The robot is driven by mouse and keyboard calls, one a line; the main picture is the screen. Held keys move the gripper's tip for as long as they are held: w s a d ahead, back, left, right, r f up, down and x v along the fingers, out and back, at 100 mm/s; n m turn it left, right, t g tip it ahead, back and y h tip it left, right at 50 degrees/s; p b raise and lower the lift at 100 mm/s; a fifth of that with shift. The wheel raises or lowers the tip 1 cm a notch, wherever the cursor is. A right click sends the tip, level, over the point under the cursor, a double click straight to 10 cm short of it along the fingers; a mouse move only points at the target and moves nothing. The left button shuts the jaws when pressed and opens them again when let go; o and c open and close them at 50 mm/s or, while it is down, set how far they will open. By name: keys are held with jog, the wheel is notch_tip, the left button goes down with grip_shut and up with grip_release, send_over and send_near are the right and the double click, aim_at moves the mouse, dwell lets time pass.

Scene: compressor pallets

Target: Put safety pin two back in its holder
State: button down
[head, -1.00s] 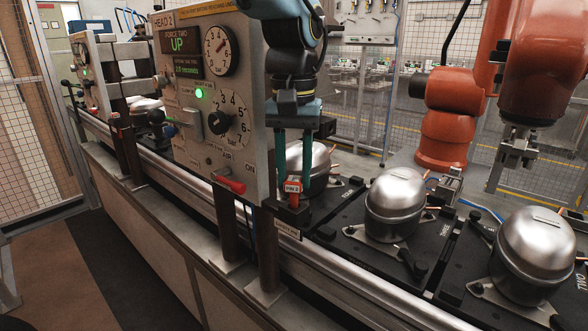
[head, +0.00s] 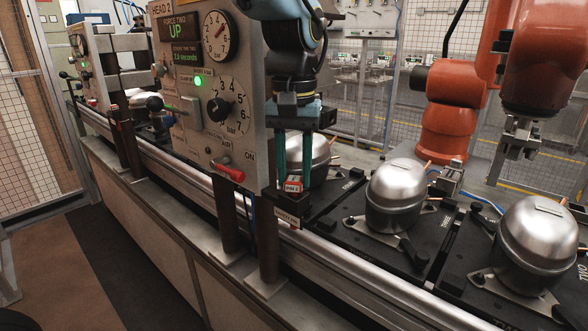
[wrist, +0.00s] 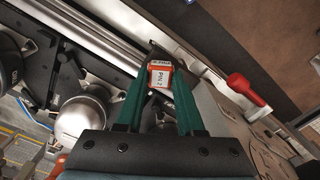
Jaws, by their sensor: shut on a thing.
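Safety pin two, with a red and white tag reading PIN 2 (head: 293,184), is between the green fingers of my gripper (head: 293,180) in the head view. In the wrist view the tag (wrist: 160,76) sits between the two fingertips (wrist: 160,70), which are shut on it. The holder, a dark block with a small label (head: 288,217), is at the lower right corner of the Head 2 panel, right below the pin. The pin's lower end is hidden, so I cannot tell how far it is in the holder.
The Head 2 panel (head: 205,130) stands close on the left, with a red air lever (head: 229,173). Silver compressors (head: 396,187) sit on black pallets to the right, one partly behind my gripper. An orange robot arm (head: 450,110) stands behind. A metal rail runs along the front.

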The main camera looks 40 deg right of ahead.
jog(key=shift+f, duration=0.35)
jog(key=shift+c, duration=2.2)
grip_release()
notch_tip(320, 180, up, 11)
jog(key=b, duration=0.1)
jog(key=shift+b, duration=0.35)
jog(key=shift+f, duration=0.1)
